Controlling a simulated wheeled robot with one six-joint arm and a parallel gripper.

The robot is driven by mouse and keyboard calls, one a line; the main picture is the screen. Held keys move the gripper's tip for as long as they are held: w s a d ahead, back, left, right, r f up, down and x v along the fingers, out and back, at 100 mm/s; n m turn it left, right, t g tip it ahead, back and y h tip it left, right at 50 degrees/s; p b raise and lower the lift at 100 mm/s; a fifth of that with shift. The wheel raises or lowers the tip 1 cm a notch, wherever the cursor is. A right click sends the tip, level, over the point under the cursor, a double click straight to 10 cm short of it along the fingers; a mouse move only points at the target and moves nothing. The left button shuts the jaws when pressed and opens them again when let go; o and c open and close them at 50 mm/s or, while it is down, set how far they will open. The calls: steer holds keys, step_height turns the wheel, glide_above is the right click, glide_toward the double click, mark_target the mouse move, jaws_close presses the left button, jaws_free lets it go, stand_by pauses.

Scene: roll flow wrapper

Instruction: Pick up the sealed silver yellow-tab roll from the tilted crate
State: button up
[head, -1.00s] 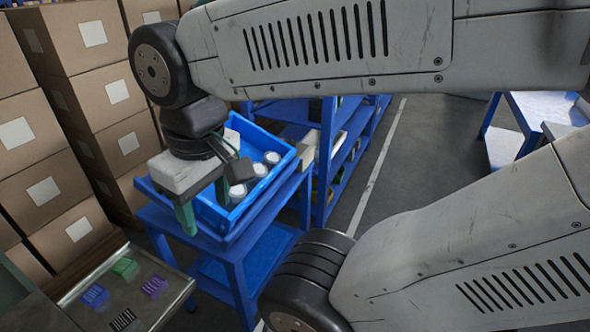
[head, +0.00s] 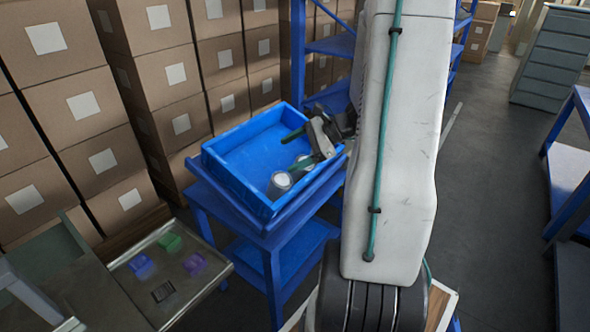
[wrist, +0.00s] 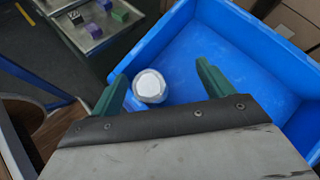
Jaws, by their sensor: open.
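The blue tilted crate (head: 237,183) stands on a blue stand. In the head view a silver roll with a pale round end (head: 280,182) lies at its near side, and what looks like another roll (head: 301,161) is partly hidden by my gripper. My gripper (head: 287,154) is over the crate's right part, its green fingers open and apart. In the wrist view one silver roll with a white end (wrist: 150,86) shows between the open fingers (wrist: 162,70), closer to the left finger. No yellow tab can be made out, nor whether the roll is sealed.
A metal table (head: 180,268) at lower left holds small green, blue, purple and black-patterned blocks. Stacked cardboard boxes (head: 160,75) stand behind and left of the crate. Blue shelving (head: 330,48) stands at the back. Much of the crate floor is bare.

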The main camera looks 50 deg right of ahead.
steer(key=s+d+f+m+t+h, duration=0.35)
steer(key=d+f+m, duration=0.3)
steer(key=d, duration=0.45)
steer(key=shift+t, duration=0.25)
steer(key=x, duration=0.8)
steer(key=shift+s, duration=0.1)
steer(key=c, duration=1.3)
steer(key=shift+o, duration=0.2)
steer(key=shift+r, duration=0.1)
